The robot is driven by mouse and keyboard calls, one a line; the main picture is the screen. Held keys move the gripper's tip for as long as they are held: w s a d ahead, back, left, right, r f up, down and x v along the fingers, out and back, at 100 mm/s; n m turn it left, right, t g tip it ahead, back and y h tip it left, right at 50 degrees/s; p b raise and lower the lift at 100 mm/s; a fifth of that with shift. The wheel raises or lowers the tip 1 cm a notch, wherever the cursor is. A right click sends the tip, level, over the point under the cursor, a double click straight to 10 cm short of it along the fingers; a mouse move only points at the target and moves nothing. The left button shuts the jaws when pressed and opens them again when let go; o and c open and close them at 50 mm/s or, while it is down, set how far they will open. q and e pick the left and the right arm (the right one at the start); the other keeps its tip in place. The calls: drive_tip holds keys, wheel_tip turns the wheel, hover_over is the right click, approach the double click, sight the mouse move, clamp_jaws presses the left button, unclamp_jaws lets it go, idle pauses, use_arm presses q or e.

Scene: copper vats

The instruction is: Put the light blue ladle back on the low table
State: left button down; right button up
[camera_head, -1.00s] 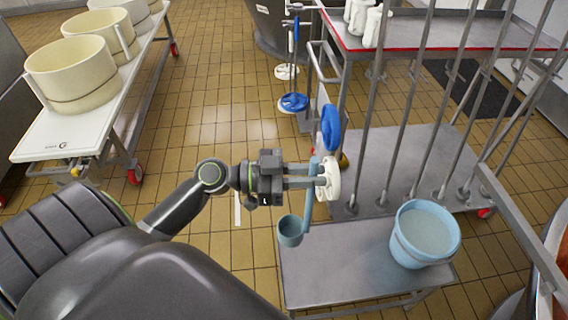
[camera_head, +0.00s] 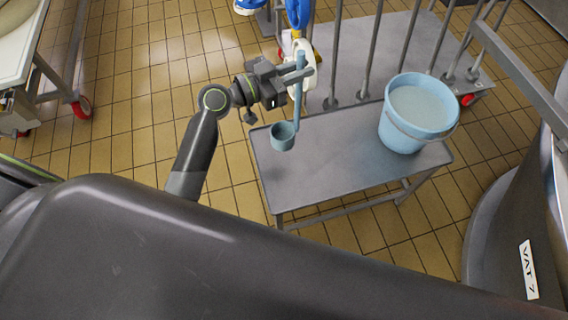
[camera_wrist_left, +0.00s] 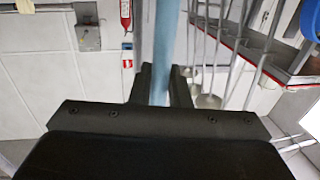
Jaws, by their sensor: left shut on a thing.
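The light blue ladle (camera_head: 283,138) hangs from my left gripper (camera_head: 296,75), cup down and handle upright. My left gripper is shut on the handle. In the left wrist view the blue handle (camera_wrist_left: 165,50) runs between the fingers (camera_wrist_left: 163,85). In the head view the cup overlaps the left part of the low grey table (camera_head: 335,160); whether it touches the top I cannot tell. My right gripper is not in view.
A light blue bucket (camera_head: 418,112) of pale liquid stands on the table's right part. Grey metal posts and a platform (camera_head: 390,50) are behind. A vat labelled VAT 7 (camera_head: 528,270) is at the right. The table's middle is clear.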

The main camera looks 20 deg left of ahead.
sight(298, 102)
use_arm(q)
wheel_tip(298, 102, down, 10)
drive_tip(key=shift+w+d+f+b, duration=0.15)
drive_tip(key=shift+f+b, duration=0.1)
drive_tip(key=shift+b, duration=0.55)
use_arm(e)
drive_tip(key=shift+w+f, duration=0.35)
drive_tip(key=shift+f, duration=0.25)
use_arm(q)
drive_tip(key=shift+f, duration=0.15)
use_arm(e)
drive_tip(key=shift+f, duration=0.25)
use_arm(q)
drive_tip(key=c, duration=1.4)
unclamp_jaws()
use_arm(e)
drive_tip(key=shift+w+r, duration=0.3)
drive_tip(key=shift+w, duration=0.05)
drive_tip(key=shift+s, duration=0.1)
